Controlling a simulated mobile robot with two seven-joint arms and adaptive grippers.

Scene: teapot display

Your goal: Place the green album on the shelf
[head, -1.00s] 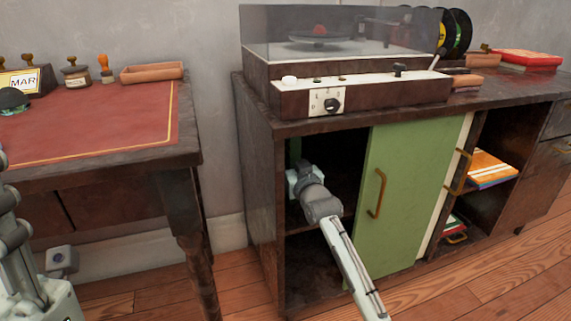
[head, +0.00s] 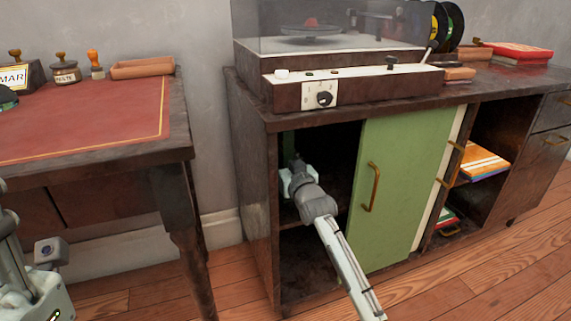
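My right gripper (head: 291,178) reaches into the open left compartment of the dark wooden cabinet (head: 250,180). Its fingers are turned away and in shadow, so I cannot tell whether they are open or shut. A narrow green strip (head: 289,146) shows just behind and above it; I cannot tell whether this is the green album or whether it is held. The compartment has a shelf board (head: 290,224) at mid-height, just below the gripper. My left arm shows at the lower left edge, but its gripper fingers are not in view.
A green sliding door (head: 400,190) with a brass handle covers the cabinet's middle. Orange albums (head: 482,163) lie on the right shelf, with red and green items (head: 447,218) below. A record player (head: 345,85) stands on top. A red-topped desk (head: 85,120) is at left.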

